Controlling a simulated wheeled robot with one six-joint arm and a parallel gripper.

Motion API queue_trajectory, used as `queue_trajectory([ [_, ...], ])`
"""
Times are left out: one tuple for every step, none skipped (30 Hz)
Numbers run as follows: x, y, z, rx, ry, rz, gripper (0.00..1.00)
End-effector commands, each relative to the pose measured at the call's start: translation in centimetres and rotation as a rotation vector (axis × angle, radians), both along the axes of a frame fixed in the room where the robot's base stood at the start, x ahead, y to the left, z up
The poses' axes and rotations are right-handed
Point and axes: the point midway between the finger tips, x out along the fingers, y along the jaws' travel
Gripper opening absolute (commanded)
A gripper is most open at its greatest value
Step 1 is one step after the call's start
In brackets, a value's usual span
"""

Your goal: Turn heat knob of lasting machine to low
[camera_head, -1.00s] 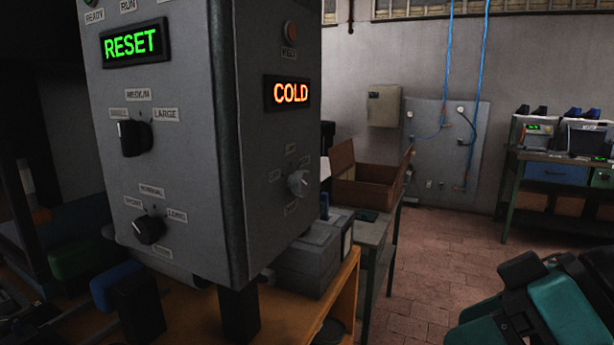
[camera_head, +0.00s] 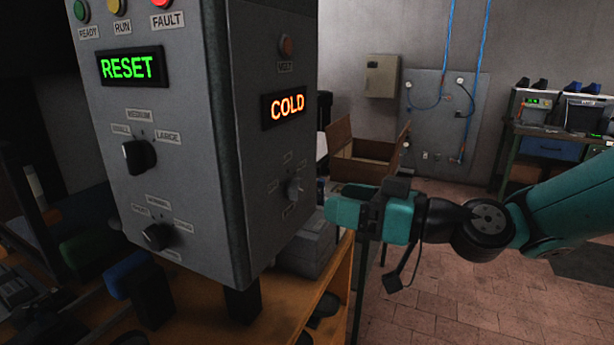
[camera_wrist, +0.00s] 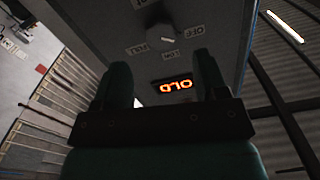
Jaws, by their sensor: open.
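The heat knob (camera_head: 294,188) is a small grey knob on the right side face of the grey machine box (camera_head: 180,170), below an orange COLD display (camera_head: 284,107). In the wrist view the knob (camera_wrist: 160,38) shows beyond my fingers, with small labels around it, one seemingly OFF (camera_wrist: 194,30). The display (camera_wrist: 175,86) shows between the fingers, upside down. I cannot tell exactly where the knob points. My gripper (camera_head: 332,209) is open and empty, just right of the knob and slightly lower, apart from it.
The front face has a green RESET display (camera_head: 131,67) and two black knobs, one upper (camera_head: 138,156) and one lower (camera_head: 157,236). An open brown box (camera_head: 362,158) stands on a bench behind my gripper. The floor at right (camera_head: 450,310) is clear.

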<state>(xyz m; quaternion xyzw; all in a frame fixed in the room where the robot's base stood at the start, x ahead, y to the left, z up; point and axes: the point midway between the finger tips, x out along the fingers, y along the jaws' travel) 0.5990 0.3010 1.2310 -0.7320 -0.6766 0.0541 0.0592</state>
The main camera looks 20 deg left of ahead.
Motion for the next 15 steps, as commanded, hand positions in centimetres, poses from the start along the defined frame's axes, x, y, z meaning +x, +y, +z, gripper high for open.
queue_trajectory([
  [-0.1, 1.3, 0.5, -0.001, 0.001, 0.005, 0.66],
  [0.0, 1.9, 0.5, 0.0, 0.001, 0.005, 0.66],
  [0.1, 2.7, 0.5, -0.001, 0.0, 0.004, 0.66],
  [0.1, 3.3, 0.4, -0.001, 0.001, 0.005, 0.66],
  [0.2, 3.8, 0.4, 0.0, 0.001, 0.004, 0.66],
  [0.2, 4.4, 0.4, -0.001, 0.001, 0.003, 0.66],
  [0.3, 4.8, 0.3, -0.001, 0.0, 0.004, 0.66],
  [0.3, 5.2, 0.3, -0.001, 0.0, 0.003, 0.66],
  [0.4, 5.6, 0.3, -0.001, 0.0, 0.002, 0.66],
  [0.4, 5.9, 0.2, -0.002, 0.001, 0.001, 0.66],
  [0.4, 6.2, 0.2, -0.002, 0.002, 0.001, 0.66],
  [0.4, 6.4, 0.1, -0.001, 0.001, 0.001, 0.66],
  [0.5, 6.5, 0.1, -0.001, 0.0, 0.001, 0.66],
  [0.5, 6.6, 0.1, 0.0, 0.0, 0.001, 0.66],
  [0.5, 6.7, 0.1, -0.001, 0.0, 0.001, 0.66],
])
